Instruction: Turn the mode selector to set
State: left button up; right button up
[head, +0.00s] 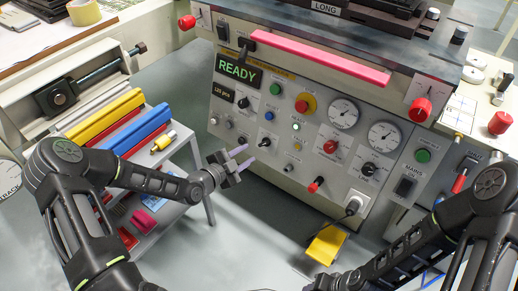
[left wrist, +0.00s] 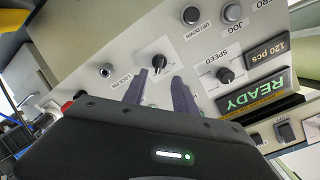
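A black rotary knob (head: 265,143) on a white plate, low on the left of the machine's front panel, appears to be the mode selector; its label is too small to read. In the left wrist view, this knob (left wrist: 157,63) shows just beyond my fingertips. My left gripper (head: 248,154) points at the panel just left of the knob. Its two fingers (left wrist: 161,75) are apart with nothing between them, and no contact with the knob shows. My right arm (head: 405,245) reaches down at the lower right; its fingers are out of the picture.
A shelf with coloured bars (head: 105,115) stands at left. A yellow pedal (head: 326,245) is on the floor.

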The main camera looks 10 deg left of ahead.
aim_at(262, 145)
pick_arm(q)
jog(key=b+x, duration=0.1)
jog(key=x, duration=0.5)
jog(key=shift+w+d+f+b, duration=0.1)
jog(key=shift+w+f+b, duration=0.1)
jog(key=shift+b, duration=0.2)
jog(key=shift+w+d+f, duration=0.1)
jog(key=shift+w+d, duration=0.15)
jog(key=shift+w, duration=0.3)
jog(key=shift+c, duration=0.5)
grip_shut()
